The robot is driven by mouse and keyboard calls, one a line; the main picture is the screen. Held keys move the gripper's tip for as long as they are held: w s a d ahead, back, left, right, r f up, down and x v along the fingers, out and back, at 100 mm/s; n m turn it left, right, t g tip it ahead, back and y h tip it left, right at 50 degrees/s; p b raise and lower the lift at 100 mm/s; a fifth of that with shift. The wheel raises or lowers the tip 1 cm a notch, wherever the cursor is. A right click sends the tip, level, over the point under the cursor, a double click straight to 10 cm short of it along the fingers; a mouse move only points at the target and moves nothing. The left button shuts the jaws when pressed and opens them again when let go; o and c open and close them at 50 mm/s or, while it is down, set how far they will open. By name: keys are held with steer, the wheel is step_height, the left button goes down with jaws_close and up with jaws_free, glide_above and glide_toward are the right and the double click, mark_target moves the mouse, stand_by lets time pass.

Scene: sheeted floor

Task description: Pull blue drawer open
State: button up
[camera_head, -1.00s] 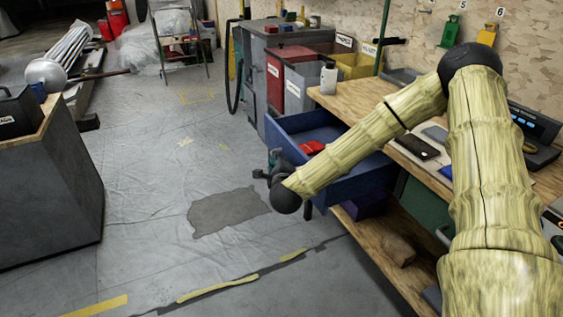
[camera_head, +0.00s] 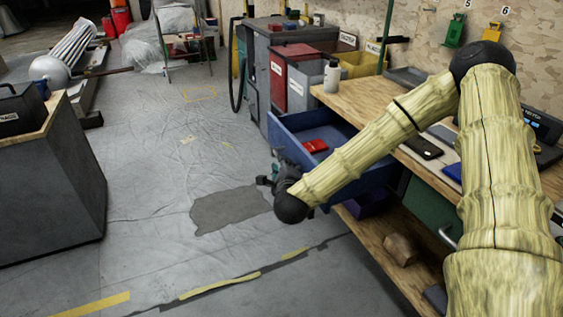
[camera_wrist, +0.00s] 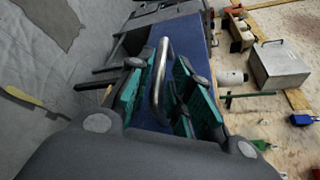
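The blue drawer (camera_head: 362,182) under the workbench stands pulled well out, its inside showing with a red object (camera_head: 315,146) in it. My gripper (camera_head: 279,174) is at the drawer's front, low over the floor side. In the wrist view, a curved metal handle (camera_wrist: 161,70) runs along the blue front (camera_wrist: 195,52). My gripper (camera_wrist: 160,98) has its teal-padded fingers on both sides of this handle, with visible gaps, so it looks open around it. Contact with the handle cannot be told. My forearm hides part of the drawer in the head view.
The wooden workbench (camera_head: 350,95) holds a white bottle (camera_head: 331,76) and a dark tablet-like item (camera_head: 423,147). A red bin (camera_head: 290,55) and a grey cabinet (camera_head: 262,40) stand behind. A dark counter (camera_head: 50,185) is at left. The floor between is open, with a dark patch (camera_head: 228,210).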

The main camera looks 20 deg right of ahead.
steer(key=v, duration=0.7)
stand_by(0.4)
steer(key=s+a+f+n+g+y, duration=0.25)
steer(key=s+a+f+n, duration=0.3)
steer(key=f, duration=0.35)
steer(key=s+a+f+n+g+y, duration=0.2)
steer(key=s+a+f+n+y, duration=0.15)
steer(key=f+n, duration=0.4)
steer(key=s+a+f+n+g, duration=0.2)
steer(key=s+f+n+g, duration=0.6)
steer(key=s+f, duration=0.85)
steer(key=s+d+f+n+g+h, duration=0.1)
steer(key=s+d+n, duration=0.1)
steer(key=s+n, duration=0.3)
steer(key=s+d+f+n+g, duration=0.1)
steer(key=s+d+n+g, duration=0.1)
steer(key=s, duration=0.5)
step_height(320, 180, up, 19)
steer(key=p, duration=1.9)
steer(key=shift+a+t, duration=0.2)
steer(key=shift+t, duration=0.15)
